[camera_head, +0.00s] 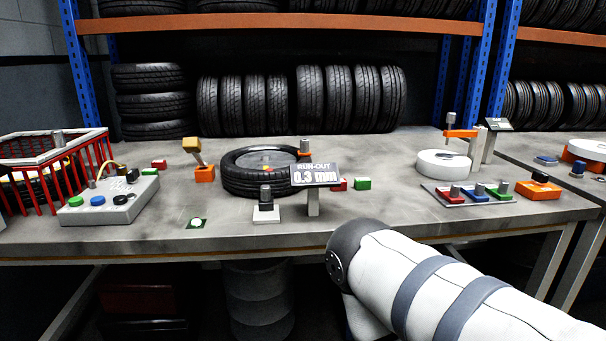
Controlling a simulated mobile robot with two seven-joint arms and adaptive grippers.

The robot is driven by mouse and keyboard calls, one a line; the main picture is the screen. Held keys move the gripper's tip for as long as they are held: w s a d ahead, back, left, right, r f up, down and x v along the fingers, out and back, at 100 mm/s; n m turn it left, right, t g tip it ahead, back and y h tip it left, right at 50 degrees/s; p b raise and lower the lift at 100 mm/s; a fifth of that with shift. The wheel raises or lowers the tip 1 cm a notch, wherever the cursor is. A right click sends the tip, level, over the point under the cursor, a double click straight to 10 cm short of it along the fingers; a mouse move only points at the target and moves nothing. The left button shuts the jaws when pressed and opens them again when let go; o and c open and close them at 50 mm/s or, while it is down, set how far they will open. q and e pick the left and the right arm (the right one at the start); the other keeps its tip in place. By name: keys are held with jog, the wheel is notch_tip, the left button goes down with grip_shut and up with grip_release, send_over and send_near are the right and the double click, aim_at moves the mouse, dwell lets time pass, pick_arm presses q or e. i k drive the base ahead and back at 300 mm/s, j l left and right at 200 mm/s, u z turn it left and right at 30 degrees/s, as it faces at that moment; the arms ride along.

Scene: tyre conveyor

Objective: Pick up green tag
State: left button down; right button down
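A small green block (362,184), which may be the green tag, lies on the grey workbench (400,215) right of the run-out display (315,175), beside a red block (340,184). A second green block (149,172) lies at the left behind the grey button box (112,205), near another red block (159,164). I cannot tell which one is the tag. My white arm comes in from the lower right, in front of the bench. Its gripper is not visible. My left gripper is not in view.
A tyre (236,178) lies on the bench behind the display, which reads 0.3 mm. A small black-topped stand (266,207) is in front of it. A red wire basket (90,178) is at the left; a tray (433,193) of coloured holders is at the right. Bench front centre-right is clear.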

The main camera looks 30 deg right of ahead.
aim_at(360, 184)
jog(key=z, duration=0.95)
